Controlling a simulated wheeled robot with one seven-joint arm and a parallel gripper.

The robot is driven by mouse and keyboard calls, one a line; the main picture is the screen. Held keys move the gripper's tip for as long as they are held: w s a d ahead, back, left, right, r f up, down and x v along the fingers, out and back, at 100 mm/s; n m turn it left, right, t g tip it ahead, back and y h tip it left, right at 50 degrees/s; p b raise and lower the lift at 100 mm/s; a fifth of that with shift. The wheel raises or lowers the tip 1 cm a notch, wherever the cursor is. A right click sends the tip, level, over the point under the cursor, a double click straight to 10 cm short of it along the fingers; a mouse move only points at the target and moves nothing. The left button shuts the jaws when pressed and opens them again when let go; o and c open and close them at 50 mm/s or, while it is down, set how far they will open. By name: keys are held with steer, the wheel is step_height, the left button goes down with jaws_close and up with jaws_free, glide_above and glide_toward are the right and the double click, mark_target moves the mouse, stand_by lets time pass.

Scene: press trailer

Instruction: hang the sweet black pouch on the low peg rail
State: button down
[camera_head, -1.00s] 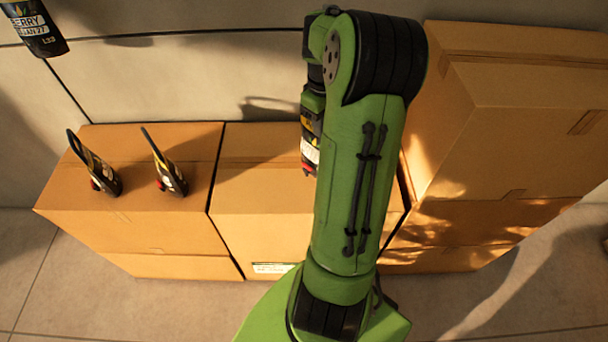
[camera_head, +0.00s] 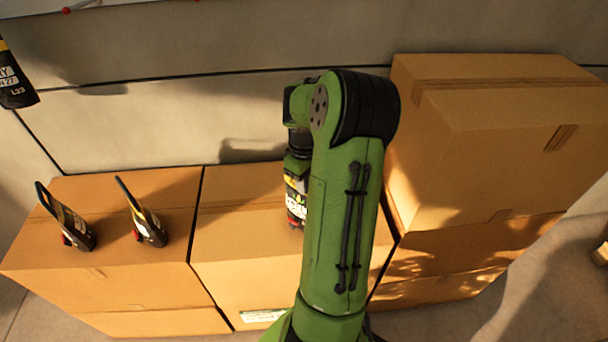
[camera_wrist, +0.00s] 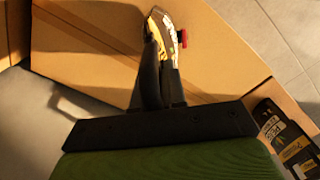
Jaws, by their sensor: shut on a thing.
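My gripper (camera_wrist: 160,75) is shut on a black pouch (camera_head: 296,198) with a yellow and white label and a red cap. In the head view it hangs below my wrist, in front of the middle carton, partly hidden by my green arm. In the wrist view the held pouch (camera_wrist: 164,29) is seen end-on beyond the fingers. I cannot read which flavour it is. A thin light bar with red tips (camera_head: 85,6) shows at the top edge on the wall; it may be part of a peg rail, mostly out of frame.
Two black pouches, one left (camera_head: 66,220) and one right (camera_head: 146,215), stand on the left carton (camera_head: 100,268). Another pouch (camera_head: 14,78) hangs at the left edge. A taller carton stack (camera_head: 490,120) stands on the right.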

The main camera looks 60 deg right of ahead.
steer(key=shift+f, duration=0.3)
steer(key=shift+f, duration=0.3)
steer(key=c, duration=1.2)
jaws_free()
steer(key=shift+b, duration=0.35)
